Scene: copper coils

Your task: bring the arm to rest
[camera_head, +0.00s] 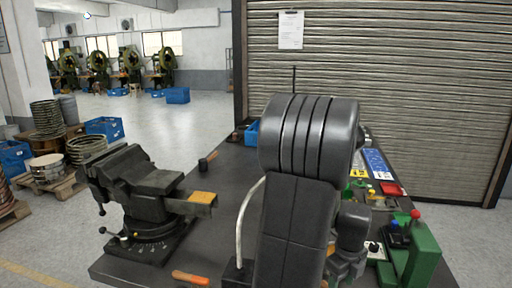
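My arm (300,210) fills the middle of the view, folded upright above a dark workbench (225,170). Its thick dark grey links, with a ribbed top part, hide much of the bench behind them. I cannot make out my gripper or its fingers, so I cannot see whether it holds anything. A smaller dark part shows right of the large link, low over the bench.
A bench vise (145,195) stands on the bench's left side. An orange-handled tool (190,278) lies at the front. A green device with a red knob (415,250) is at right. Coils (47,118) and blue crates (104,128) stand on the left floor. A roller shutter (420,90) is behind.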

